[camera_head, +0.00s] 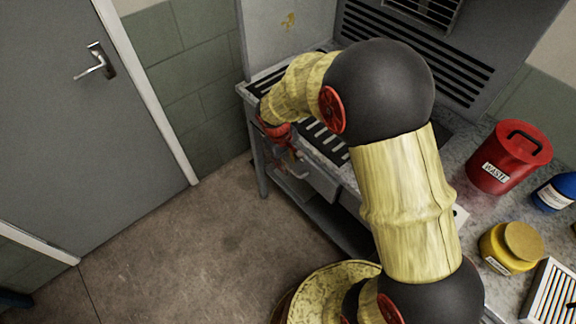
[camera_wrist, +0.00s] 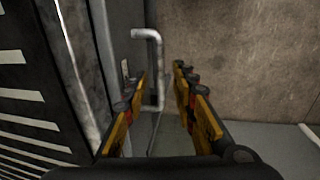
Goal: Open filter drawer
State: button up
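The filter drawer (camera_head: 318,181) is a grey front under the slotted bench top in the head view. Its pale bar handle (camera_head: 296,172) sticks out on the front. In the wrist view the bent metal handle (camera_wrist: 149,34) stands ahead of my gripper (camera_wrist: 159,76). My gripper is open, with one yellow-and-black finger on each side of the handle. Part of the handle lies between the fingertips, nearer the left finger; I cannot tell whether they touch. In the head view my gripper (camera_head: 287,157) is small and partly hidden by my wrist, beside the drawer front.
The slotted bench top (camera_wrist: 22,105) lies close on the left in the wrist view. A red waste bin (camera_head: 508,160), a yellow jar (camera_head: 505,250) and a blue container (camera_head: 556,192) stand on the counter at right. The floor (camera_head: 190,240) before the bench is clear.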

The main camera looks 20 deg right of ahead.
jog(key=shift+w+d+f, duration=0.1)
jog(key=shift+d+f, duration=0.05)
jog(key=shift+f, duration=0.55)
jog(key=c, duration=0.3)
jog(key=c, duration=0.4)
grip_shut()
